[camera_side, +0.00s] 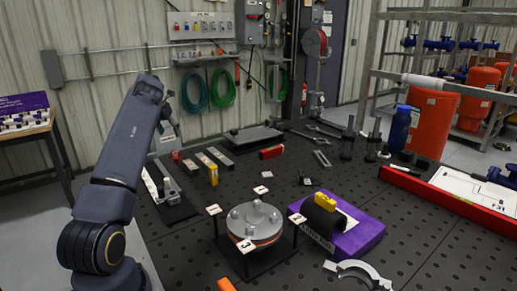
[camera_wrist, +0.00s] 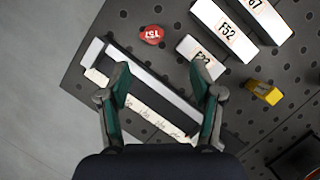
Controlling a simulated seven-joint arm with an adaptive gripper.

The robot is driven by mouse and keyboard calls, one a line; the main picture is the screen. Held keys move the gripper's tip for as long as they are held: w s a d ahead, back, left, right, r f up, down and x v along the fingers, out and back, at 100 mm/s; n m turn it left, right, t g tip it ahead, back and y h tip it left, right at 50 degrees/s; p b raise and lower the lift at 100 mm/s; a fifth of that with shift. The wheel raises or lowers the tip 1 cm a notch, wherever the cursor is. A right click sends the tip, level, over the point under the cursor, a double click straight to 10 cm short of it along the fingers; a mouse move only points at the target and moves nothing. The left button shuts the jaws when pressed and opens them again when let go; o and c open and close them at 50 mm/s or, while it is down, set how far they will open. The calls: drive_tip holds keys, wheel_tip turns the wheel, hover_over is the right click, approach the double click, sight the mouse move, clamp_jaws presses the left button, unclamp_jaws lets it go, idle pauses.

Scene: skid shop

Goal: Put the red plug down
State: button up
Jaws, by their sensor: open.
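A small rounded red piece with a white label, seemingly the red plug, lies on the dark perforated table in the wrist view (camera_wrist: 151,35). In the side view it shows as a small red spot (camera_side: 176,156) by my gripper. My gripper (camera_wrist: 160,84) is open, with nothing seen between its fingers. The red piece is beyond the fingertips, apart from them. Below the fingers lies a pale rail with a marked white strip (camera_wrist: 150,115), partly hidden by them. In the side view my gripper (camera_side: 168,136) is above the left part of the table.
Labelled white blocks (camera_wrist: 227,30) lie right of the red piece, and a yellow block (camera_wrist: 263,93) stands nearby. A round flange on a stand (camera_side: 255,220) and a purple block (camera_side: 352,238) occupy the table's middle. The table's left edge is close to the rail.

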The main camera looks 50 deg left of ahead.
drive_tip(key=w+d+r+m+t+h, duration=0.1)
drive_tip(key=w+d+r+m, duration=0.1)
drive_tip(key=d+r+m, duration=0.6)
drive_tip(key=w+d+r+m+h, duration=0.15)
drive_tip(key=d+m, duration=0.25)
drive_tip(key=d, duration=0.8)
drive_tip(key=w+d+r+m+t, duration=0.1)
drive_tip(key=w+d+r+m, duration=0.25)
drive_tip(key=d+m, duration=0.45)
drive_tip(key=s+d+m, duration=0.3)
drive_tip(key=d+m, duration=0.1)
drive_tip(key=d, duration=0.3)
drive_tip(key=s+d+m+h, duration=0.1)
drive_tip(key=s+d+m, duration=0.2)
drive_tip(key=d+m, duration=0.3)
drive_tip(key=s+d+m, duration=0.2)
drive_tip(key=d+m, duration=0.1)
drive_tip(key=d, duration=0.6)
drive_tip(key=s+d+f+m, duration=0.4)
drive_tip(key=s+d+m, duration=0.2)
drive_tip(key=s+m, duration=0.3)
drive_tip(key=shift+s+d+m, duration=0.2)
drive_tip(key=shift+d+m, duration=0.15)
drive_tip(key=shift+m, duration=0.75)
